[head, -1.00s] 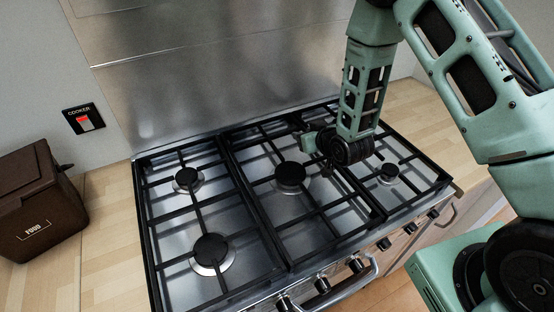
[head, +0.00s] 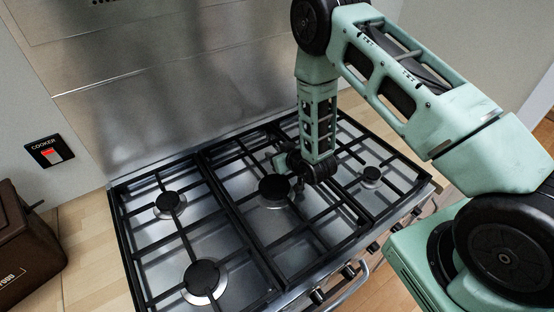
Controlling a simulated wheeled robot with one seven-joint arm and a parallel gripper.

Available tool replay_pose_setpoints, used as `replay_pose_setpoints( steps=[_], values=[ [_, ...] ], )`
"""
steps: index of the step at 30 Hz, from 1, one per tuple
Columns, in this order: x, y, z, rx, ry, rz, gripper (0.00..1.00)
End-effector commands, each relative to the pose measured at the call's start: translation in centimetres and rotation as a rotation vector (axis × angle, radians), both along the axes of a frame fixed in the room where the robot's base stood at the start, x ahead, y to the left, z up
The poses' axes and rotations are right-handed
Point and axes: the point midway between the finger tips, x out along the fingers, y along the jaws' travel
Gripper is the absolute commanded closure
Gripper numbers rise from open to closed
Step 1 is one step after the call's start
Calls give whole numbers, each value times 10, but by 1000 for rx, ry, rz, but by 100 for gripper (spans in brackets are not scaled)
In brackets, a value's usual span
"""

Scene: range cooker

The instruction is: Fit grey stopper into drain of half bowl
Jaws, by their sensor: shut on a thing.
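My gripper (head: 285,166) is low over the middle of the range cooker, just behind the centre burner, at the end of my lowered arm. It is small and dark here, with its fingers partly hidden by my wrist. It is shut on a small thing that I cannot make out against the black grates. I cannot pick out a grey stopper, a half bowl or a drain in the head view.
The steel hob (head: 232,258) has black grates and several burners, with knobs and a rail along its front. A brown food box (head: 22,245) stands at the left on the wooden worktop (head: 92,225). A cooker switch (head: 50,151) is on the wall.

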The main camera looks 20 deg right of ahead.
Motion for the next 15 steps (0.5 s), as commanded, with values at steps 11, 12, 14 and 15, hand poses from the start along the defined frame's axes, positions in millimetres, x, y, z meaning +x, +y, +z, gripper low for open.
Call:
replay_pose_setpoints(
  steps=[11, 12, 14, 15],
  values=[
    [0, 0, -34, 0, 0, 0, 87],
    [0, 0, -34, 0, 0, 0, 87],
    [0, 0, -34, 0, 0, 0, 87],
    [0, 0, -34, 0, 0, 0, 87]
  ],
)
